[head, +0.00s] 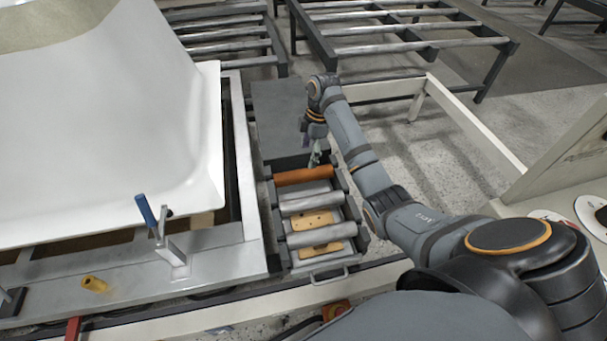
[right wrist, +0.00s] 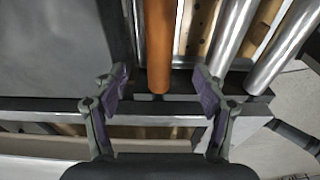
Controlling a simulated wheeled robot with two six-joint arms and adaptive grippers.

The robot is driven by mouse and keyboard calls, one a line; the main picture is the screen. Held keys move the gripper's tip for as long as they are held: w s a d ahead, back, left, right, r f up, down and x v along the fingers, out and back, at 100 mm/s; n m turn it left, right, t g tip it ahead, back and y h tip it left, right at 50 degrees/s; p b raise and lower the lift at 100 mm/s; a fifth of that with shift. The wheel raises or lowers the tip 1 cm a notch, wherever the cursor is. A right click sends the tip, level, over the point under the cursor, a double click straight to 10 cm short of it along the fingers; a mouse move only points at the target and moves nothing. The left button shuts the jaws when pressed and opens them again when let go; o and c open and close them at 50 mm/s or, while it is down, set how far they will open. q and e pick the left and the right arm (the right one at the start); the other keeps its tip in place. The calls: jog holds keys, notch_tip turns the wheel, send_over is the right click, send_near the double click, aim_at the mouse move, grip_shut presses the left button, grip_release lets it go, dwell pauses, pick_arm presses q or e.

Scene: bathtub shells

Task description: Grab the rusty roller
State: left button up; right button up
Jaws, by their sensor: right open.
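The rusty roller (head: 304,175) is an orange-brown bar lying across the far end of a small roller frame, beside two bare metal rollers. In the right wrist view the rusty roller (right wrist: 159,45) runs up the picture between the fingers. My right gripper (head: 314,158) is at the right end of the rusty roller, pointing down. In the right wrist view my right gripper (right wrist: 160,92) is open, with one finger on each side of the roller's end; I cannot tell whether they touch it. My left gripper is not in view.
Metal rollers (head: 312,201) lie close beside the rusty one, over perforated tan plates (head: 313,219). A dark flat box (head: 277,115) stands just behind. A white bathtub shell (head: 110,130) on a metal frame, with a blue-handled clamp (head: 147,211), is at the left.

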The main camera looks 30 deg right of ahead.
aim_at(305, 171)
jog(key=f, duration=0.3)
jog(key=a+f+b, duration=0.1)
jog(key=f, duration=0.1)
jog(key=shift+f, duration=0.3)
jog(key=f, duration=0.1)
jog(key=f+b, duration=0.1)
jog(key=f, duration=0.2)
jog(key=shift+w+a, duration=0.15)
jog(key=shift+a, duration=0.1)
jog(key=shift+f, duration=0.35)
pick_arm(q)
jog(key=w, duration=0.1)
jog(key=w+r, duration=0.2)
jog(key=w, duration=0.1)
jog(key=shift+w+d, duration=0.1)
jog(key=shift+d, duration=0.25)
pick_arm(e)
jog(key=shift+c, duration=0.4)
jog(key=shift+r, duration=0.1)
grip_shut()
